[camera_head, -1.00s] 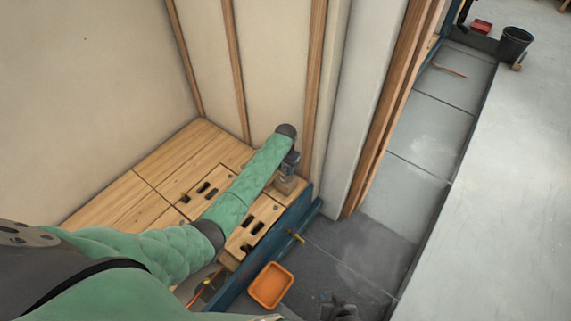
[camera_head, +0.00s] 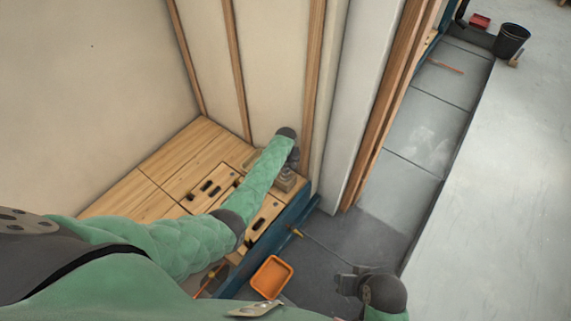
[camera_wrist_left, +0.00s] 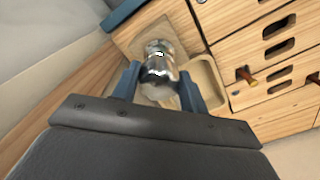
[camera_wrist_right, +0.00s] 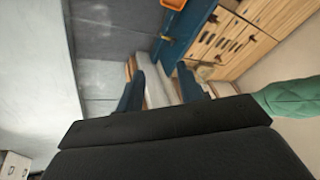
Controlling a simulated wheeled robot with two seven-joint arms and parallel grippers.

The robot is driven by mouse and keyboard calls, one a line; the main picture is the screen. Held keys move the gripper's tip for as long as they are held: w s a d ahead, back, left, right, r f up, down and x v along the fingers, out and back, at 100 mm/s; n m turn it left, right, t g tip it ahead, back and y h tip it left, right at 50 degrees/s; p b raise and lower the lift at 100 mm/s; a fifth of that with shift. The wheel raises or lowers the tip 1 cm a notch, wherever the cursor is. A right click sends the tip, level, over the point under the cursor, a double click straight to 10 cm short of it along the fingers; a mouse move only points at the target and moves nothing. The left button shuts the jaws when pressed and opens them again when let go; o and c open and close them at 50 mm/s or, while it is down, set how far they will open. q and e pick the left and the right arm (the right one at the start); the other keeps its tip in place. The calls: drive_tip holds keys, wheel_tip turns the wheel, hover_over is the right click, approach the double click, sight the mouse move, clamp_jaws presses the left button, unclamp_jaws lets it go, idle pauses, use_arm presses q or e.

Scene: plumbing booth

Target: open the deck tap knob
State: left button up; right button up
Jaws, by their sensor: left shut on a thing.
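The deck tap knob (camera_wrist_left: 157,75) is shiny chrome and sits on a wooden block at the deck's corner. In the left wrist view it lies between the two blue fingers of my left gripper (camera_wrist_left: 158,84), which is shut on it. In the head view my left arm reaches over the deck to the tap, and the wrist hides most of the knob. My right gripper (camera_wrist_right: 163,82) is open, with nothing between its fingers; in the head view it is low and right of the deck, above the dark floor.
The wooden deck (camera_head: 150,175) has slotted panels and a blue front edge (camera_head: 281,232). An orange tray (camera_head: 271,277) lies on the floor beside it. A wall and wooden stud (camera_head: 384,110) stand close right of the tap. A black bucket (camera_head: 511,40) is far off.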

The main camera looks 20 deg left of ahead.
sight(286, 165)
use_arm(q)
drive_tip(key=shift+w+r+n+p, duration=0.1)
drive_tip(key=shift+n+p, duration=0.3)
drive_tip(key=shift+n, duration=0.3)
use_arm(e)
drive_tip(key=shift+s+d+r, duration=0.25)
drive_tip(key=shift+d+r, duration=0.45)
drive_tip(key=shift+d, duration=0.1)
use_arm(q)
drive_tip(key=o, duration=1)
wheel_tip(286, 165, up, 6)
drive_tip(key=shift+r, duration=0.85)
use_arm(e)
drive_tip(key=shift+d+r+g+h, duration=0.15)
drive_tip(key=shift+r+g+h, duration=0.15)
drive_tip(key=shift+s, duration=0.1)
